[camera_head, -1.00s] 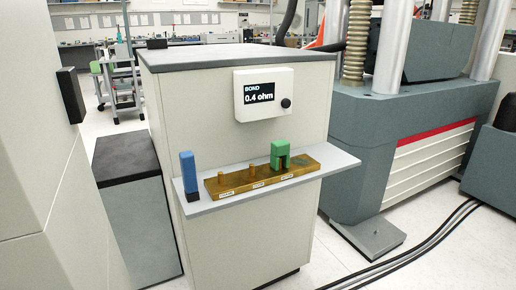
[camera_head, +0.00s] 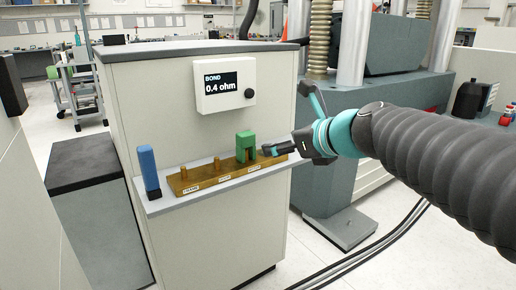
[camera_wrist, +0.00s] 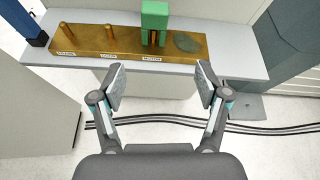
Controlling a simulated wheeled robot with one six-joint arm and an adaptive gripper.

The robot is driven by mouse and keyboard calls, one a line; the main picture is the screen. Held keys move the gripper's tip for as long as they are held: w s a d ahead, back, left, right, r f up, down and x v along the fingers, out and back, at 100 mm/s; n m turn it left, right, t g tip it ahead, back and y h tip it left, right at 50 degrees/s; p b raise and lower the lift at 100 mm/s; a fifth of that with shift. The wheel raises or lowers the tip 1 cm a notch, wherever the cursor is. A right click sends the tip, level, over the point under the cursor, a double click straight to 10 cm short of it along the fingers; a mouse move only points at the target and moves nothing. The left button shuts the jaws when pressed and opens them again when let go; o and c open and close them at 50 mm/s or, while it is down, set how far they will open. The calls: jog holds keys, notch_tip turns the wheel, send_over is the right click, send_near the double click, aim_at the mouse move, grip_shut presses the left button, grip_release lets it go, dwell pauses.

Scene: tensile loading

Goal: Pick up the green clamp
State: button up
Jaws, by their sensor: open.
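The green clamp (camera_head: 245,146) stands upright on the right part of a brass bar (camera_head: 204,178) that lies on a grey shelf. In the wrist view the clamp (camera_wrist: 154,22) is at the top centre, astride a post on the bar (camera_wrist: 90,40). My gripper (camera_head: 280,148) comes in from the right in the head view, close to the bar's right end. In the wrist view my gripper (camera_wrist: 160,82) is open and empty, its fingers spread below the shelf edge in the picture, with the clamp beyond them. It does not touch the clamp.
A blue block (camera_head: 148,169) stands at the shelf's left end. Bare posts (camera_head: 218,163) rise from the bar left of the clamp. A meter (camera_head: 228,84) reading 0.4 ohm hangs above. The grey testing machine (camera_head: 390,105) is at right, with cables on the floor.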

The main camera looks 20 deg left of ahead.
aim_at(249, 139)
jog(key=shift+m, duration=0.7)
jog(key=x, duration=0.6)
jog(key=r+b+x, duration=0.1)
jog(key=x, duration=0.2)
jog(key=shift+w+a+r, duration=0.1)
jog(key=shift+a, duration=0.25)
jog(key=shift+a+r+b+x, duration=0.1)
jog(key=shift+a+b+x, duration=0.05)
jog(key=shift+x, duration=1.3)
jog(key=shift+a+r+b+x, duration=0.15)
jog(key=shift+x, duration=1.25)
jog(key=c, duration=1.4)
